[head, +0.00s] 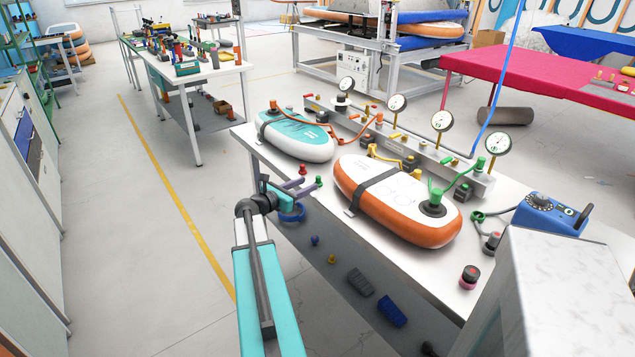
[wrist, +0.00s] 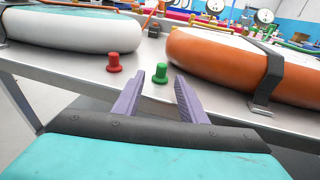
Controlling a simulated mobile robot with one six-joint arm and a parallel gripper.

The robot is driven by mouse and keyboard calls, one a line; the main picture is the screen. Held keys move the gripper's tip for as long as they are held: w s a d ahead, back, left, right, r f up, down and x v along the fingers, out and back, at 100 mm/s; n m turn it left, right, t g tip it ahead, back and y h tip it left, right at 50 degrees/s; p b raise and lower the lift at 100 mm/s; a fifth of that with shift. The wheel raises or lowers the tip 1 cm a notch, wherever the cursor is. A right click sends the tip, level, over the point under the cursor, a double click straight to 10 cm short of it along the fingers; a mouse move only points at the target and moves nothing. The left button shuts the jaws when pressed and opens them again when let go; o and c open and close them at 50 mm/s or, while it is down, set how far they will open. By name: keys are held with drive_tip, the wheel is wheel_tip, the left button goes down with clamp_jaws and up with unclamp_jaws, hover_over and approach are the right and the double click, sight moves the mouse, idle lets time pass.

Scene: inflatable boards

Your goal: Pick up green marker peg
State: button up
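The green marker peg (wrist: 160,73) stands upright on the white table between the two boards. It also shows in the head view (head: 319,181), just beyond my fingertips. My gripper (wrist: 152,84) is open, with its two purple fingers apart and nothing between them. In the head view my gripper (head: 303,186) is at the table's front edge. A red peg (wrist: 114,62) stands to the left of the green one and shows in the head view too (head: 302,170).
A teal and white board (head: 296,137) lies to the left and an orange and white board (head: 397,205) to the right, each under a black strap. Gauges and hoses line a rail (head: 400,143) behind. A blue pump box (head: 550,213) stands at the right.

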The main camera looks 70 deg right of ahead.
sight(318, 182)
drive_tip(key=shift+x, duration=1)
drive_tip(key=shift+p+x, duration=0.75)
drive_tip(key=shift+x, duration=1.9)
clamp_jaws()
